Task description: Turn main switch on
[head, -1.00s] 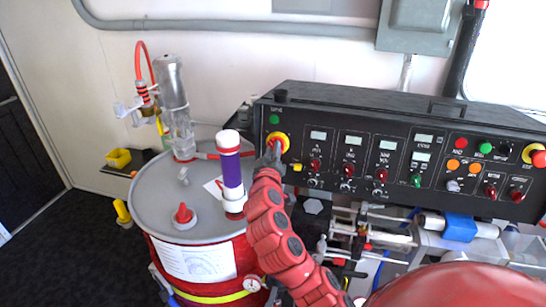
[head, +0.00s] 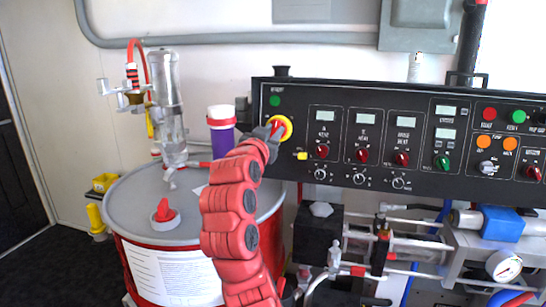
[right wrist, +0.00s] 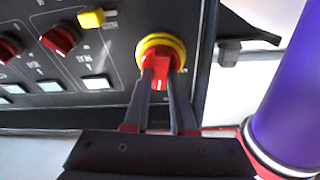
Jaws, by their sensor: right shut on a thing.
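The main switch (head: 282,126) is a red knob on a yellow ring at the left end of the black control panel (head: 340,180). In the right wrist view the switch (right wrist: 161,55) sits straight ahead, its red handle between my fingertips. My right gripper (head: 272,132) is shut on that red handle; it also shows in the right wrist view (right wrist: 161,82). The arm partly covers the switch's left side in the head view. My left gripper is not in view.
A red drum with a grey lid (head: 125,205) stands left of the panel, carrying a clear cylinder (head: 168,100) and a purple cylinder (head: 221,138). A yellow knob (head: 301,156) sits just right of the switch. Pipes and valves fill the space below the panel.

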